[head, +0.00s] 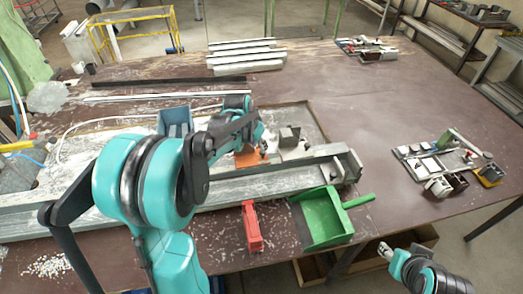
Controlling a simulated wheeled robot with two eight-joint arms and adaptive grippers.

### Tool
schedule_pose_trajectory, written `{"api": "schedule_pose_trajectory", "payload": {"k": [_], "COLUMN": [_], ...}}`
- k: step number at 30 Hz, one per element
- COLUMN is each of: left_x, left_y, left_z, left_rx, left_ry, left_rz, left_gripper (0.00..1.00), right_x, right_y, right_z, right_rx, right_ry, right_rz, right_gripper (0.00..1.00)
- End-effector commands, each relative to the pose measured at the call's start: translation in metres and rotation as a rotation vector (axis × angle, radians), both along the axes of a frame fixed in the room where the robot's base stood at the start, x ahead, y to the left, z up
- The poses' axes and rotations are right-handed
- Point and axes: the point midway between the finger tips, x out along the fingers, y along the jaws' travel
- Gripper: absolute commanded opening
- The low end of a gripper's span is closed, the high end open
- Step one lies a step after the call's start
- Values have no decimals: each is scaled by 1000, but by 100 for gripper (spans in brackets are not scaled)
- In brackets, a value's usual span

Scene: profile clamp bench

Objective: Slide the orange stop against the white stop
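The orange stop (249,159) lies on the grey metal clamp bench, a flat orange piece with a dark knob at its right. A pale block (289,136), which looks like the white stop, stands to its right with a gap between them. My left gripper (258,135) is over the orange stop, and my own arm hides part of the stop and the bench behind it. Whether its fingers are open or touch the stop cannot be told. My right gripper (385,251) is low at the right, off the table's front edge, away from both stops.
A long metal profile (270,177) runs along the front of the bench. A red tool (251,228) and a green dustpan (322,215) lie in front of it. A blue bin (174,121) stands behind my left arm. A fixture tray (445,168) is at right, with clear table between.

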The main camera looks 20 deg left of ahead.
Motion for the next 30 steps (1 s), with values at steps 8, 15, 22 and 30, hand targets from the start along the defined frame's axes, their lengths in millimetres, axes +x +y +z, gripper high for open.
{"api": "schedule_pose_trajectory", "payload": {"k": [8,15,22,30], "left_x": [17,21,21,22], "left_y": [-2,-3,-3,-5], "left_z": [-42,-51,-50,-50], "left_rx": [1,0,0,0], "left_ry": [0,-1,-1,-1], "left_rz": [0,1,1,0], "left_gripper": [30,30,14,0], "right_x": [0,0,0,0], "right_y": [0,0,0,0], "right_z": [-13,-15,-14,-14], "right_rx": [0,0,0,0], "right_ry": [0,0,0,0], "right_rz": [0,0,0,0], "right_gripper": [42,42,42,42]}}
